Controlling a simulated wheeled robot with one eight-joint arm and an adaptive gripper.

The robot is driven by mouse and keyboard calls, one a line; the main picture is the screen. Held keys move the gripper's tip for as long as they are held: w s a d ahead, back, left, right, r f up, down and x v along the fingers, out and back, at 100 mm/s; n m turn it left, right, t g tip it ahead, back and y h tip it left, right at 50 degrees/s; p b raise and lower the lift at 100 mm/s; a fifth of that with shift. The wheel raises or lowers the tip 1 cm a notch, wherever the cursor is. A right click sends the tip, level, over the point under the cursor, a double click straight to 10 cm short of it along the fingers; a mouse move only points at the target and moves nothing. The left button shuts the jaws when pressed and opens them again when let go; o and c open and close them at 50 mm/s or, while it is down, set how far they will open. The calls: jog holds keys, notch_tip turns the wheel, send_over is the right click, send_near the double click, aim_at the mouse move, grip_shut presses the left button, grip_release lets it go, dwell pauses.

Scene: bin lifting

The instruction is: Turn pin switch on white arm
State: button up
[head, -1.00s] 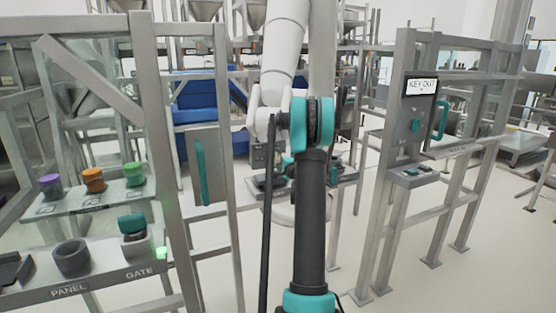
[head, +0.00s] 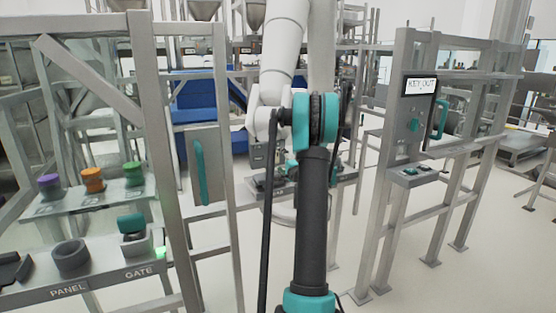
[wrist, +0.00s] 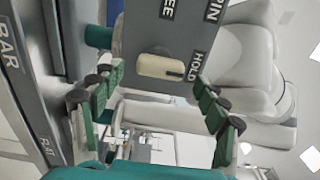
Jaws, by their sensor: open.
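The pin switch (wrist: 162,66) is a cream oblong knob on a grey plate (wrist: 140,38) in the wrist view. The plate reads PIN and HOLD, plus a word cut off to "EE". A dark mark on the knob's right end lies nearest the HOLD label. My gripper (wrist: 162,103) is open and empty, its green-padded fingers to the left and right below the knob. No finger visibly touches the knob. The white arm (head: 284,50) stands ahead in the head view, partly hidden by my own arm. My gripper is not clearly visible there.
A frame with a KEY OUT display (head: 421,86) stands at right. A PANEL and GATE shelf (head: 105,281) with knobs stands at left. In the wrist view, a rail marked BAR (wrist: 22,75) runs close along the left. Floor is open between the frames.

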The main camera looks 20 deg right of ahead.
jog(key=s, duration=0.8)
jog(key=shift+s+d, duration=0.15)
jog(key=shift+s, duration=0.15)
jog(key=s+a+f+n+g+y, duration=0.25)
jog(key=s+a+n, duration=0.3)
jog(key=a, duration=0.65)
jog(key=s+a+f+n+g+y, duration=0.15)
jog(key=s+a+n+g, duration=0.45)
jog(key=a, duration=0.6)
jog(key=s+a+f+n+g, duration=0.1)
jog(key=s+a+f, duration=0.1)
jog(key=s, duration=0.4)
jog(key=s+a+f+n+g, duration=0.1)
jog(key=s+a+f, duration=0.15)
jog(key=s, duration=0.35)
jog(key=s+d+f+n+g+h, duration=0.1)
jog(key=s+f+n+h, duration=0.1)
jog(key=s, duration=0.6)
jog(key=s+d+f+n+g+h, duration=0.1)
jog(key=s+f+n+g+h, duration=0.1)
jog(key=s, duration=0.6)
jog(key=shift+d+f+h, duration=0.15)
jog(key=shift+f+h, duration=0.15)
jog(key=shift+f, duration=0.55)
